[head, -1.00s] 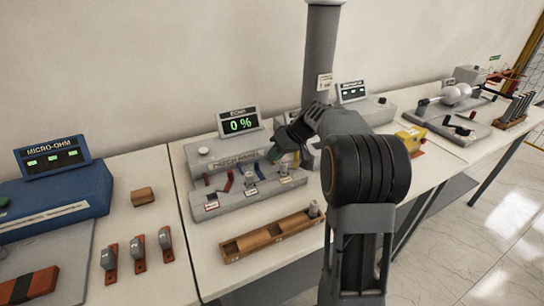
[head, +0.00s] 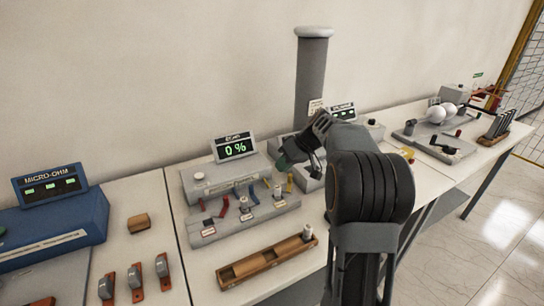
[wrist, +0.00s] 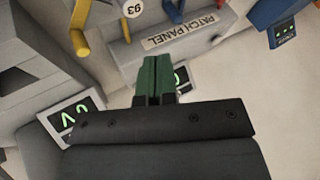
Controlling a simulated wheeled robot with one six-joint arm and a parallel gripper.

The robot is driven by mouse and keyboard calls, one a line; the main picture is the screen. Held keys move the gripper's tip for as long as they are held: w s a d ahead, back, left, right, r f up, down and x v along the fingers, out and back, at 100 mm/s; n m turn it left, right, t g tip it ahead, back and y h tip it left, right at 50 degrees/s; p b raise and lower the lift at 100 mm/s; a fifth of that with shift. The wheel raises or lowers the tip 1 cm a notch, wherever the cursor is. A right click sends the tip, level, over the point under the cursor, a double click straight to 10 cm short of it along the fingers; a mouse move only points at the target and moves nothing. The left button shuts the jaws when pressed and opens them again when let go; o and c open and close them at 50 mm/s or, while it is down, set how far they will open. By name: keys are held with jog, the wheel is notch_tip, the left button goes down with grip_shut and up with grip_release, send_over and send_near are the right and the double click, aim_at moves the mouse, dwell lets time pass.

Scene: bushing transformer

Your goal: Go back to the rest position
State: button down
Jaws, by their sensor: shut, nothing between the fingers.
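My gripper (head: 284,160) is at the end of my folded arm, above the right rear part of the grey patch panel bench unit. In the wrist view its green fingers (wrist: 156,62) are together with nothing between them. Below them shows the grey unit with the label PATCH PANEL (wrist: 185,33). The fingers appear clear of the unit.
A wooden tray (head: 268,262) lies in front. A grey bushing column (head: 311,75) stands behind my arm. A blue micro-ohm meter (head: 50,215) is at left. Floor at right is clear.

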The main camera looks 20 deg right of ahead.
jog(key=f+m, duration=0.1)
jog(key=s+f+m, duration=0.1)
jog(key=s+d+f+m+h, duration=0.1)
jog(key=shift+f+g, duration=0.3)
jog(key=shift+f, duration=0.05)
jog(key=s+a+m+h, duration=0.1)
jog(key=s+a, duration=0.1)
jog(key=s, duration=0.4)
jog(key=s+a+f+h, duration=0.1)
jog(key=s+a+h, duration=0.1)
jog(key=s, duration=0.4)
jog(key=s+a+f+m+h, duration=0.1)
jog(key=s+a+h, duration=0.1)
jog(key=s, duration=0.4)
jog(key=shift+s+a+m, duration=0.1)
jog(key=shift+a+m, duration=0.2)
jog(key=shift+a, duration=0.15)
jog(key=s+a, duration=0.1)
jog(key=s+a+r+n, duration=0.1)
jog(key=s+a+n+t, duration=0.1)
jog(key=shift+s+r+h, duration=0.3)
jog(key=shift+r, duration=0.1)
